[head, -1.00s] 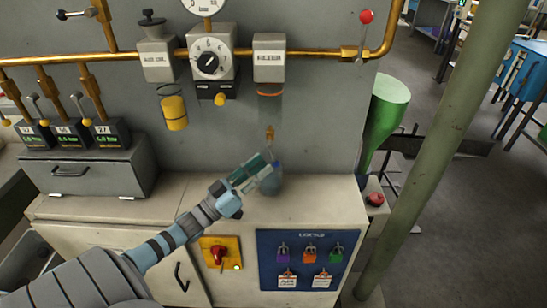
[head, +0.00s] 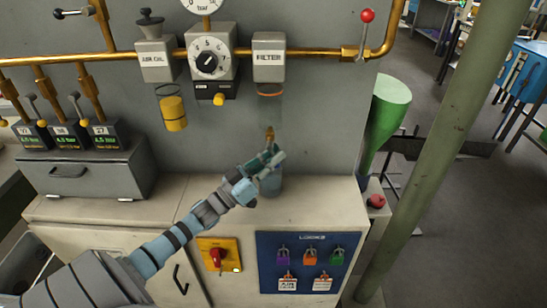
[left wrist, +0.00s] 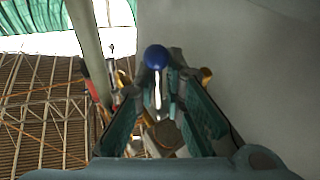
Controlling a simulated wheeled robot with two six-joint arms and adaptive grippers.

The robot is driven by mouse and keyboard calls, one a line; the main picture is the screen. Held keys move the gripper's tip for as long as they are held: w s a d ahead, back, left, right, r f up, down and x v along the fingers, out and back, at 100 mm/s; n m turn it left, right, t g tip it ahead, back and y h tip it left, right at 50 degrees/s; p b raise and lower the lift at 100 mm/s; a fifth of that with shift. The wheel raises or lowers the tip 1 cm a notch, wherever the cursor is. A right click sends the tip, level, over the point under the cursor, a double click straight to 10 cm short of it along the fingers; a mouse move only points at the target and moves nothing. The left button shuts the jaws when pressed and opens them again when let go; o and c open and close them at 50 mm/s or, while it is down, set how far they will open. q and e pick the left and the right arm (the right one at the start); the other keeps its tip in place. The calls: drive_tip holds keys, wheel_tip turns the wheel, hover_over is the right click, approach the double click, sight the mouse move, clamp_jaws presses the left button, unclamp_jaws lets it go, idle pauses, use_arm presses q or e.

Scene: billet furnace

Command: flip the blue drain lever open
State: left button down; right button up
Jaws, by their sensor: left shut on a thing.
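The drain lever has a blue ball knob (left wrist: 156,56) on a thin metal stem, seen in the left wrist view between the fingertips. My left gripper (left wrist: 160,84) is shut on the lever. In the head view my left gripper (head: 268,158) is just below the brass drain fitting (head: 269,134) under the filter (head: 269,58). The lever itself is hidden there behind the fingers. My right gripper is not in view.
A clear jar (head: 271,184) stands on the cabinet top (head: 318,190) right below my left gripper. A yellow-bowled unit (head: 173,113) hangs to the left. A green cone (head: 385,115) and a slanted post (head: 440,150) stand to the right.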

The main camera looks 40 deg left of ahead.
use_arm(q)
drive_tip(key=g+p, duration=0.1)
drive_tip(key=m+p, duration=0.1)
drive_tip(key=p, duration=0.1)
drive_tip(key=m+g+p, duration=0.1)
drive_tip(key=shift+s+a+r+g, duration=0.3)
drive_tip(key=shift+f+m, duration=0.3)
drive_tip(key=shift+f, duration=0.1)
drive_tip(key=c, duration=1.8)
unclamp_jaws()
drive_tip(key=shift+o, duration=0.2)
drive_tip(key=shift+s+r, duration=0.1)
drive_tip(key=v, duration=1.2)
drive_tip(key=shift+a+r, duration=0.1)
drive_tip(key=shift+a, duration=0.05)
